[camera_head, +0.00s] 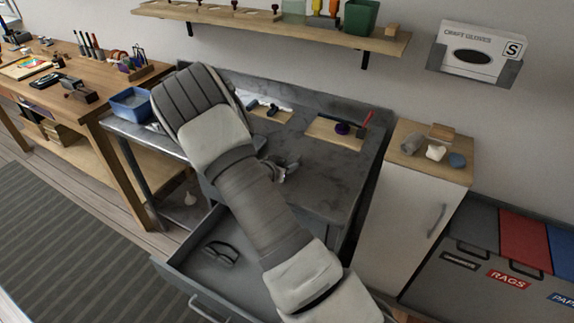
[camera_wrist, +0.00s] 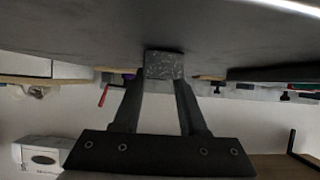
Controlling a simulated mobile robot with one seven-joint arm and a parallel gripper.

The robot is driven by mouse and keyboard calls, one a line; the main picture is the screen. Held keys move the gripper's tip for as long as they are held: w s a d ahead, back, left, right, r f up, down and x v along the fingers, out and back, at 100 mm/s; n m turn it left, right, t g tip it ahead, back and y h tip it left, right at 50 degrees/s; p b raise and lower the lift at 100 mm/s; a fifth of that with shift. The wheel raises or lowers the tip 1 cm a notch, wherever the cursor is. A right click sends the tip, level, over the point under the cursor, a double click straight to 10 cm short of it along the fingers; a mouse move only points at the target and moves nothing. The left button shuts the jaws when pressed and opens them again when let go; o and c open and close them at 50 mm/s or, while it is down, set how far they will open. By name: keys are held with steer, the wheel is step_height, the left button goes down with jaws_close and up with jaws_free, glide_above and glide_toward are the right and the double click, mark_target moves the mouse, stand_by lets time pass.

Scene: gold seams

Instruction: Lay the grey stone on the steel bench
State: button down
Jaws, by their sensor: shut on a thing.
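The grey speckled stone (camera_wrist: 164,65) is a small block between my fingertips in the wrist view. My gripper (camera_wrist: 163,80) is shut on it. The steel bench (camera_head: 325,185) is a dark grey worktop in the head view, and its surface (camera_wrist: 80,30) fills the top of the wrist view. In the head view my gripper (camera_head: 286,168) is over the middle of the bench, partly behind my arm; the stone is not clear there. The stone's edge meets the bench surface in the wrist picture, but I cannot tell whether they touch.
A blue bin (camera_head: 130,106) stands at the bench's left end. Boards with tools lie at the back, one with a purple item (camera_head: 342,128). A drawer (camera_head: 190,262) hangs open below, holding glasses (camera_head: 221,254). The bench's right front is clear. A cabinet (camera_head: 400,190) stands right.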

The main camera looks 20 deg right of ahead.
steer(key=shift+f, duration=0.1)
steer(key=shift+c, duration=2.2)
jaws_free()
